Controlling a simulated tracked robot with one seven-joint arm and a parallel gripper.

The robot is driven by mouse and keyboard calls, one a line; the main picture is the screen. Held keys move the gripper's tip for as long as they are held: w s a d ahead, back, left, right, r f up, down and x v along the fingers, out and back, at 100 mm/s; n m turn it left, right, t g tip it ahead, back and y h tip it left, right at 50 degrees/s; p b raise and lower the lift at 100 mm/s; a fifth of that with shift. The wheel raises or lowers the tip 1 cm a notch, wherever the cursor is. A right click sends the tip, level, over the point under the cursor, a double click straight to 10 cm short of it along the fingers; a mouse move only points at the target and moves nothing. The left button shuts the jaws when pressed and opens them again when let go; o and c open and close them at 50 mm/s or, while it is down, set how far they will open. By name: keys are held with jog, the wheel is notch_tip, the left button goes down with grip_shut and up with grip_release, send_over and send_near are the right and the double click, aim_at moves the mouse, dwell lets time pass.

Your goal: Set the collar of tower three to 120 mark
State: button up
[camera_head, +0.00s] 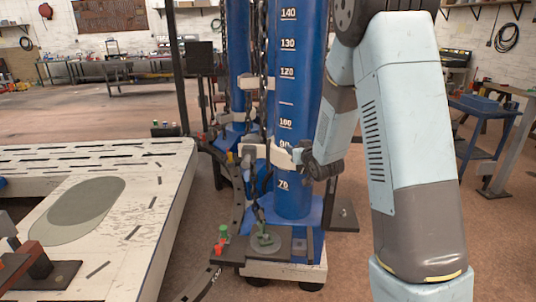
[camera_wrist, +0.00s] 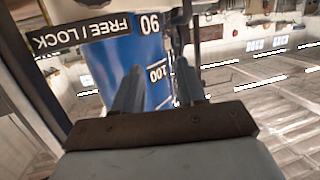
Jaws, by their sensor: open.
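The nearest blue tower (camera_head: 293,100) stands upright with white height marks from 70 to 140. I cannot read a tower number on it. A white collar (camera_head: 283,156) sits around it just under the 90 mark, well below the 120 mark. In the wrist view the collar's FREE | LOCK label (camera_wrist: 80,37) faces me, with the 90 and 100 marks on the blue tower (camera_wrist: 118,58) beside it. Its lock setting is unclear. My gripper (camera_head: 303,156) is at the collar's right side. In the wrist view my gripper (camera_wrist: 158,72) is open, its fingers apart in front of the tower; contact is unclear.
A second blue tower (camera_head: 239,50) with its own white collar (camera_head: 250,82) stands behind. Dark chains hang left of the near tower. A white slotted bench (camera_head: 120,215) fills the left. A blue side table (camera_head: 480,115) stands at the right.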

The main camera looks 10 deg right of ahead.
aim_at(269, 153)
jog(key=w+a+f+n+t+y, duration=0.15)
jog(key=a+f+y, duration=0.25)
jog(key=f, duration=0.4)
jog(key=x, duration=1.3)
jog(key=shift+w+d+f, duration=0.1)
jog(key=shift+w+f, duration=0.15)
jog(key=shift+w, duration=0.1)
jog(key=shift+c, duration=0.2)
grip_shut()
